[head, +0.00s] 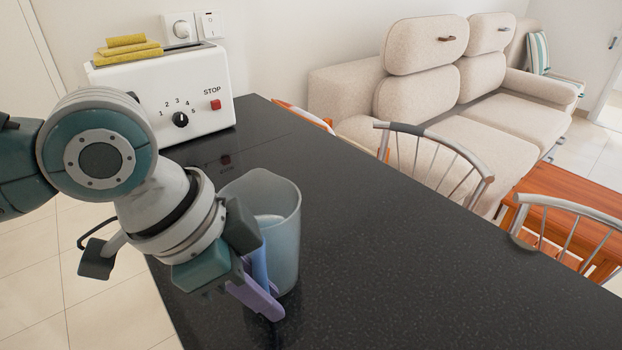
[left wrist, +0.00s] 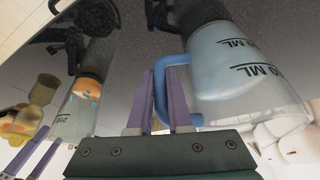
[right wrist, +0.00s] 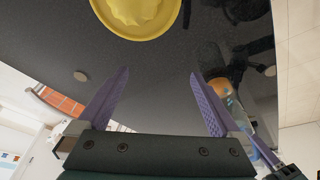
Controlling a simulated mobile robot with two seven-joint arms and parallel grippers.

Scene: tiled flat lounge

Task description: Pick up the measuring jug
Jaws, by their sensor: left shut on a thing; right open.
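The measuring jug (head: 285,215) is translucent, open at the top and upright over the dark worktop in the head view. In the left wrist view the jug (left wrist: 235,75) shows dark ML markings and a blue handle (left wrist: 170,82). My left gripper (head: 258,300) is shut on the handle, its purple fingers low on the near side of the jug. I cannot tell whether the jug's base touches the worktop. My right gripper (right wrist: 155,100) is open and empty in the right wrist view; the head view does not show it.
The dark worktop (head: 390,240) is clear to the right. Chairs (head: 440,140) line its far edge. A yellow round dish (right wrist: 135,18) shows in the right wrist view.

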